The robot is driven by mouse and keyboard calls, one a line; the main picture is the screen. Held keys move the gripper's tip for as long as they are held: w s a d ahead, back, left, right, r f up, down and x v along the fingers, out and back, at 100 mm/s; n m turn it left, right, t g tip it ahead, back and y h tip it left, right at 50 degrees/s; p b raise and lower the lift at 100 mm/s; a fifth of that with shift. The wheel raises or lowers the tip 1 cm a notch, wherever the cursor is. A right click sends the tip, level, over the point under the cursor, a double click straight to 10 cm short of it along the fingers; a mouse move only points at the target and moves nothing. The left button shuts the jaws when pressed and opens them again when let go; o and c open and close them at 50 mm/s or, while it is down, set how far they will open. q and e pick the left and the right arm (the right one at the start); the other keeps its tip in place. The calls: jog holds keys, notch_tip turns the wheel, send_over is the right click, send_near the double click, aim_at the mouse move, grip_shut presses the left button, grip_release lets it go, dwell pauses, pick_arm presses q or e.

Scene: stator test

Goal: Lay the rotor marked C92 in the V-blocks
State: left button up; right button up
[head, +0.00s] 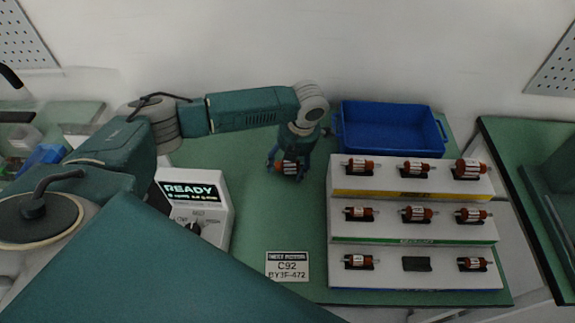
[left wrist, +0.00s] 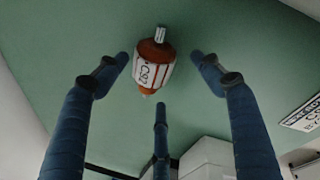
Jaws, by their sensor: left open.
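My left gripper (head: 288,174) points down over the green mat, open, with its blue fingers spread. A red-brown rotor with a white label band (head: 289,167) is between the fingers in the head view. A card (head: 288,267) on the mat reads C92. My right gripper is not in view.
A three-step rack (head: 345,229) at right holds several rotors; its front middle cradle (head: 416,264) is empty. A blue bin (head: 390,128) stands behind it. A white tester (head: 222,212) showing READY stands left of the gripper.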

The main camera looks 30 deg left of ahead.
pick_arm(q)
jog(key=b+v, duration=0.1)
jog(key=v, duration=1)
jog(key=shift+r, duration=0.15)
